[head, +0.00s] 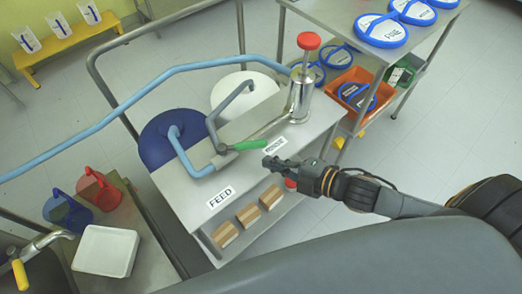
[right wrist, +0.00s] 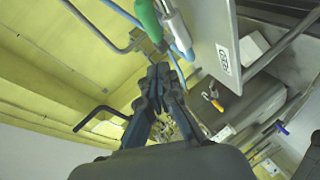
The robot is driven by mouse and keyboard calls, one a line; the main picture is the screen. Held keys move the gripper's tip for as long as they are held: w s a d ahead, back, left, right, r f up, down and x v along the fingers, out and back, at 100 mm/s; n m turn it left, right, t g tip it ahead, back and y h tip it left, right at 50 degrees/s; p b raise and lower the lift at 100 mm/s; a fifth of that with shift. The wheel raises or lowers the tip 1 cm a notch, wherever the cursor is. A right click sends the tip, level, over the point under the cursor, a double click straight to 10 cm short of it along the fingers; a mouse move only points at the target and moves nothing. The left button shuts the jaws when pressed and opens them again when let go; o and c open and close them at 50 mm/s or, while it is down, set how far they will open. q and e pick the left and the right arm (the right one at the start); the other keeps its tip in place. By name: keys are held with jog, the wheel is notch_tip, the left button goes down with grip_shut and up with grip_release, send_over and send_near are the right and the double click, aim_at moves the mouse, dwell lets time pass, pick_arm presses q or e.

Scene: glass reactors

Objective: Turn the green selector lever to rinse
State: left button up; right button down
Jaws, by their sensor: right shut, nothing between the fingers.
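The green selector lever (head: 250,145) sticks out to the right from a grey valve (head: 222,152) on the cart top, where the pipes meet. Its grip points towards a small label (head: 275,146) whose word is too small to read surely. A FEED label (head: 221,197) lies at the cart's front left. My right gripper (head: 268,163) is shut and empty, just in front of and right of the lever's end, apparently apart from it. In the right wrist view the green lever (right wrist: 147,18) shows beyond the shut fingertips (right wrist: 158,70). My left gripper is not in view.
A metal cylinder with a red knob (head: 300,95) stands behind the gripper on the cart. A light blue hose (head: 110,112) runs across to the left. Blue (head: 160,140) and white (head: 240,88) round vessels sit behind the valve. Cardboard boxes (head: 248,214) lie on the lower shelf.

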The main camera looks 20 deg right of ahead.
aim_at(249, 148)
jog(key=w, duration=0.1)
jog(key=w+a+f, duration=0.1)
jog(key=w, duration=0.1)
jog(key=w+f, duration=0.1)
jog(key=w, duration=0.1)
jog(key=shift+a+f, duration=0.15)
jog(key=shift+w+f, duration=0.25)
jog(key=shift+w, duration=0.15)
jog(key=shift+d, duration=0.25)
